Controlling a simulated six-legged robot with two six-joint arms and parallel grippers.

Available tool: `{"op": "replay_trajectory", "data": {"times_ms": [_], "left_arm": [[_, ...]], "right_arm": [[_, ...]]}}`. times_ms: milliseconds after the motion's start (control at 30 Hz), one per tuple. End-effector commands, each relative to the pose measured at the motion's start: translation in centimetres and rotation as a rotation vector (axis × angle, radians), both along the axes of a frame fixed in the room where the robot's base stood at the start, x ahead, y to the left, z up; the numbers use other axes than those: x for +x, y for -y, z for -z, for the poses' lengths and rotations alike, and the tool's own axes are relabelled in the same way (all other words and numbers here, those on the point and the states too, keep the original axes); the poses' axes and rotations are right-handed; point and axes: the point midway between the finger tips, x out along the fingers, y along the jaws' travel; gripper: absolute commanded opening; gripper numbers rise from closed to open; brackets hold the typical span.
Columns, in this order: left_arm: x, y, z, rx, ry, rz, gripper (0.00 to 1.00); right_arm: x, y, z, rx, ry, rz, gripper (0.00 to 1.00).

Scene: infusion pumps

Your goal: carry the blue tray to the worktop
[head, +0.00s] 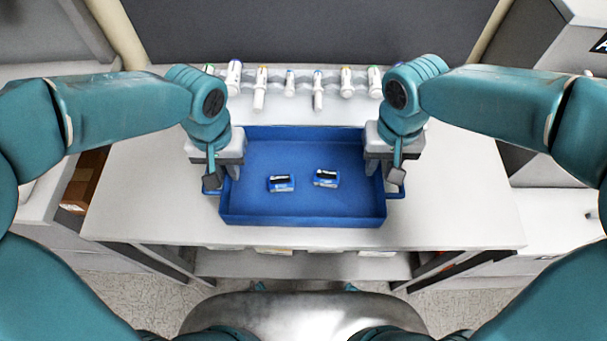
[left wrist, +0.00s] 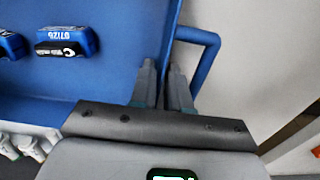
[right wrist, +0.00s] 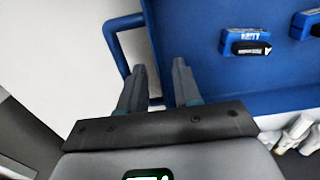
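The blue tray (head: 300,218) rests flat on a white table, with a loop handle on each side. My left gripper (head: 212,180) is at the tray's left side. In the left wrist view its fingers (left wrist: 162,75) are close together, one on each side of the tray wall by the left handle (left wrist: 207,62), and look closed on it. My right gripper (head: 396,176) is at the right side. In the right wrist view its fingers (right wrist: 160,75) stand apart around the wall by the right handle (right wrist: 116,45).
Two small blue devices (head: 281,183) (head: 326,178) with dark faces lie in the tray. Several white bottles (head: 318,92) stand in a rack behind it. The white table (head: 460,215) is clear to the right. Shelves (head: 300,264) are below. A brown box (head: 84,182) shows at left.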

Motion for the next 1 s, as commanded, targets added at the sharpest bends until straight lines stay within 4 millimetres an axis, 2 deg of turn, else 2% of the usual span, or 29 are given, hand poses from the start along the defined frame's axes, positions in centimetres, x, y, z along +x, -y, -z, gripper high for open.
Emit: {"op": "replay_trajectory", "data": {"times_ms": [167, 467, 500, 567, 1000], "left_arm": [[-0.03, -0.04, 1.17, 0.0, -0.001, 0.001, 0.16], [-0.02, -0.02, 1.29, 0.0, 0.0, 0.001, 0.16], [-0.02, -0.01, 1.28, 0.0, 0.0, 0.001, 0.03], [-0.02, -0.01, 1.28, 0.0, 0.0, 0.001, 0.0], [0.0, -0.01, 0.87, 0.0, 0.001, 0.0, 0.0]], "right_arm": [[-0.05, 0.0, 1.14, 0.001, -0.001, 0.0, 0.33], [-0.02, -0.01, 1.27, 0.001, 0.0, 0.0, 0.33], [-0.02, -0.01, 1.27, 0.001, 0.0, 0.0, 0.2], [-0.02, -0.01, 1.26, 0.001, 0.0, 0.0, 0.0], [0.0, -0.01, 0.84, 0.001, 0.001, 0.0, 0.0]]}}
